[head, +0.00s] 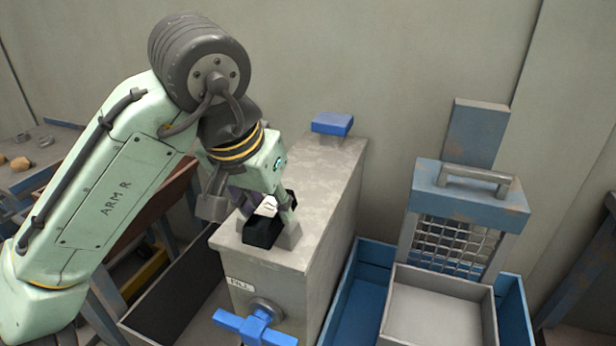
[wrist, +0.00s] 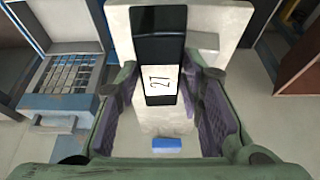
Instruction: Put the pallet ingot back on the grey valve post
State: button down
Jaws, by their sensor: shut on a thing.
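The pallet ingot (head: 263,233) is a black bar with a white label. In the wrist view the ingot (wrist: 160,45) stands between my purple-padded fingers, its label reading 27. My gripper (head: 268,207) points down and is shut on it. The grey valve post (head: 318,195) is a tall grey block with a blue valve handle (head: 255,326) on its front. The ingot is over the near end of the post's top; I cannot tell whether it touches. My fingers partly hide it.
A blue block (head: 332,123) sits at the far end of the post's top. A blue stand with a wire grille (head: 447,245) and an open grey bin (head: 440,312) are to the right. A dark open bin (head: 172,312) is at the left. The middle of the post's top is bare.

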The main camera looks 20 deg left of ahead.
jog(key=w, duration=0.5)
jog(key=w+f+p, duration=0.1)
jog(key=w, duration=0.4)
jog(key=w+a+p, duration=0.1)
jog(key=w, duration=0.4)
jog(key=shift+f, duration=0.15)
jog(key=shift+s+p+x, duration=0.2)
jog(key=shift+p+x, duration=0.1)
jog(key=shift+x, duration=0.6)
jog(key=shift+s+p+x, duration=0.15)
jog(key=shift+p+x, duration=0.15)
jog(key=shift+x, duration=0.6)
jog(key=shift+f, duration=0.2)
jog(key=c, duration=1.1)
grip_release()
jog(key=shift+f, duration=0.1)
jog(key=v, duration=1.2)
jog(key=shift+s, duration=0.15)
